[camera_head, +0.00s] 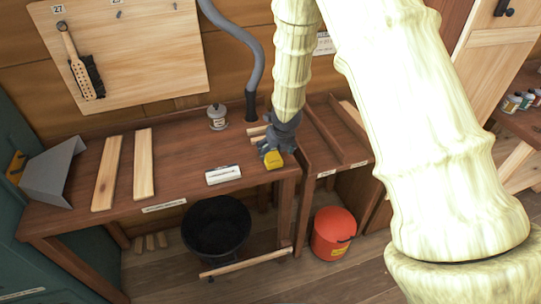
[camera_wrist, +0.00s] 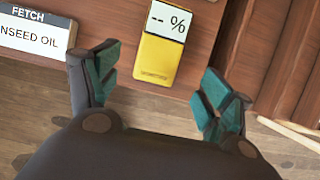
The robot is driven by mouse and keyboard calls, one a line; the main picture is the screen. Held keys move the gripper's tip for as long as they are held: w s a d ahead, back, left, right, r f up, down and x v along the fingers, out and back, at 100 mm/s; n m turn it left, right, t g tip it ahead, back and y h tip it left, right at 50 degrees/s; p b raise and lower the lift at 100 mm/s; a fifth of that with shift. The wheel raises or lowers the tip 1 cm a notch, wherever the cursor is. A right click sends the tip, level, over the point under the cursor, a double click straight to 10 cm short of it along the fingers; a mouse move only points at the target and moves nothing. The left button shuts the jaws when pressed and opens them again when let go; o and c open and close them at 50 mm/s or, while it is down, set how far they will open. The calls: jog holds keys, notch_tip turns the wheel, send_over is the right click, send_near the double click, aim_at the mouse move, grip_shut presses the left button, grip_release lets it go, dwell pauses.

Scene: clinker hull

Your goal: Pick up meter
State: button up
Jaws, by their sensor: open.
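The meter (camera_head: 273,159) is a small yellow device near the front right edge of the wooden bench. In the wrist view the meter (camera_wrist: 163,45) shows a pale screen reading "-- %" and lies beyond the fingertips, between their lines. My gripper (camera_head: 273,146) is above the bench right at the meter in the head view, partly covering it. In the wrist view my gripper (camera_wrist: 157,80) is open, with teal finger pads apart and nothing between them. I cannot tell the exact height of the fingers over the meter.
A white label block (camera_head: 223,174), reading "FETCH" and "NSEED OIL" in the wrist view (camera_wrist: 38,33), lies left of the meter. A jar (camera_head: 217,117) and hose (camera_head: 252,75) stand behind. Two planks (camera_head: 144,163) lie left. A black bucket (camera_head: 216,229) and orange bucket (camera_head: 333,233) stand below.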

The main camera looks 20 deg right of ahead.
aim_at(272, 156)
jog(key=shift+w+f, duration=0.2)
jog(key=shift+f, duration=0.3)
jog(key=shift+w+p+x, duration=0.15)
jog(key=shift+p+x, duration=0.4)
jog(key=shift+x, duration=0.2)
jog(key=shift+w+p+x, duration=0.15)
jog(key=shift+p+x, duration=0.4)
jog(key=shift+x, duration=0.2)
jog(key=shift+p+x, duration=0.3)
jog(key=shift+x, duration=0.7)
jog(key=shift+a, duration=0.1)
jog(key=c, duration=1.2)
